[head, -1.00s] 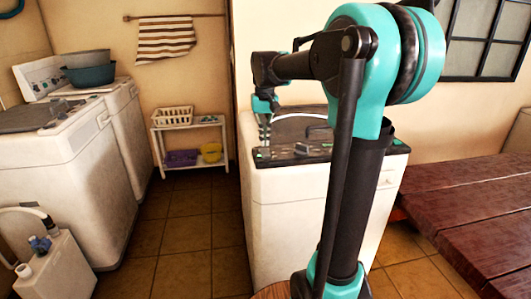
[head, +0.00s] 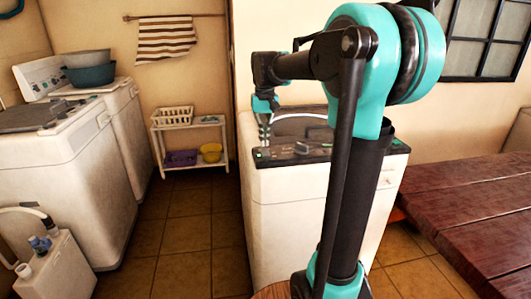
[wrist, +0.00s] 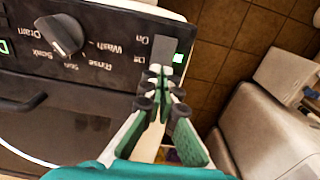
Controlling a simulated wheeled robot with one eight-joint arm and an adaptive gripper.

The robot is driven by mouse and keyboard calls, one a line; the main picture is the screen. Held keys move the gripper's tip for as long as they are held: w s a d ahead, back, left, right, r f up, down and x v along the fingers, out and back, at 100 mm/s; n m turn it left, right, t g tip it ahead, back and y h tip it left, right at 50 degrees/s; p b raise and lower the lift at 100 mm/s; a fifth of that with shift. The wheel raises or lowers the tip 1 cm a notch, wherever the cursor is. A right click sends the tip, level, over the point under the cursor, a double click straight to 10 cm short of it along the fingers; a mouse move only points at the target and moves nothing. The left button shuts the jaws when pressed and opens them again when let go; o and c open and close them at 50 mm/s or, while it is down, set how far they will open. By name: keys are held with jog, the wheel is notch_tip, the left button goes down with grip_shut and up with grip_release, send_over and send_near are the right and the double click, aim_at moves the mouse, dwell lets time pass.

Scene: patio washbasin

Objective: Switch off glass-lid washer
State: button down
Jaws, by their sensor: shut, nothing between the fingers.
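The glass-lid washer (head: 310,205) stands in the middle of the head view, partly hidden behind my arm. Its black control panel (head: 315,154) runs along the front top edge. In the wrist view the panel has a grey on/off switch (wrist: 163,50) with the printed words On and Off beside it. A small green light (wrist: 179,58) glows next to the switch. My gripper (wrist: 163,72) is shut and empty, its fingertips at the Off end of the switch; I cannot tell whether they touch it. In the head view my gripper (head: 265,142) points down over the panel's left end.
A round dial (wrist: 62,35) and the dark lid with its handle (wrist: 22,104) lie near the switch. Other white washers (head: 60,150) stand at left. A white shelf (head: 190,142) is at the back. A wooden table (head: 475,200) is at right. Tiled floor between is clear.

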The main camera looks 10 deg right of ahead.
aim_at(265, 150)
jog(key=shift+f, duration=1.05)
dwell(0.6)
jog(key=shift+r, duration=3.5)
